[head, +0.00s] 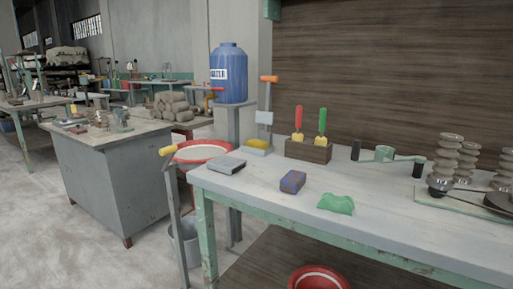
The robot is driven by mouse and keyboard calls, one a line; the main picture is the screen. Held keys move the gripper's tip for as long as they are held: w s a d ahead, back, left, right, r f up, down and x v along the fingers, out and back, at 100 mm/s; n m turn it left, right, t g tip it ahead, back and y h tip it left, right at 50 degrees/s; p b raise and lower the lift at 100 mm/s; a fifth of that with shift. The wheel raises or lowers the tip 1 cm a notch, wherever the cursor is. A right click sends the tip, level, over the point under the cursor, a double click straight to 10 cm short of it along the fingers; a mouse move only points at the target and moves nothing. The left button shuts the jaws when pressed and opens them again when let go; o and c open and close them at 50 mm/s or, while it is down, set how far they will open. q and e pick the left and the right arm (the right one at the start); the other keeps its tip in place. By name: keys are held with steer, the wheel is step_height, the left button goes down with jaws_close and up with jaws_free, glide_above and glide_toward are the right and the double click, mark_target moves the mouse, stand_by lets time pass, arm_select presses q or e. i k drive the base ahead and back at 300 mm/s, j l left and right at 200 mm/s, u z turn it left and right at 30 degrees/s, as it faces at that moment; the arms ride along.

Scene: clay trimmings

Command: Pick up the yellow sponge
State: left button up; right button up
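A small block with a yellow top and a paler lower part (257,146), which looks like the yellow sponge, lies at the back left of the grey-topped workbench (395,218). It is just left of a dark wooden box (308,151) that holds a red-handled and a green-handled tool. Nothing covers its front or top. Neither of my grippers shows in the head view.
A flat grey block (226,165), a blue-brown block (292,182) and a green lump (336,204) lie nearer the bench's front edge. An orange-handled tool (264,117) stands behind the sponge. A red-rimmed basin (202,151) is left of the bench.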

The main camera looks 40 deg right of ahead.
mark_target(254, 143)
steer(key=z, duration=0.5)
steer(key=i+j+z, duration=0.25)
steer(key=i+z, duration=0.2)
steer(key=i+j+z, duration=0.45)
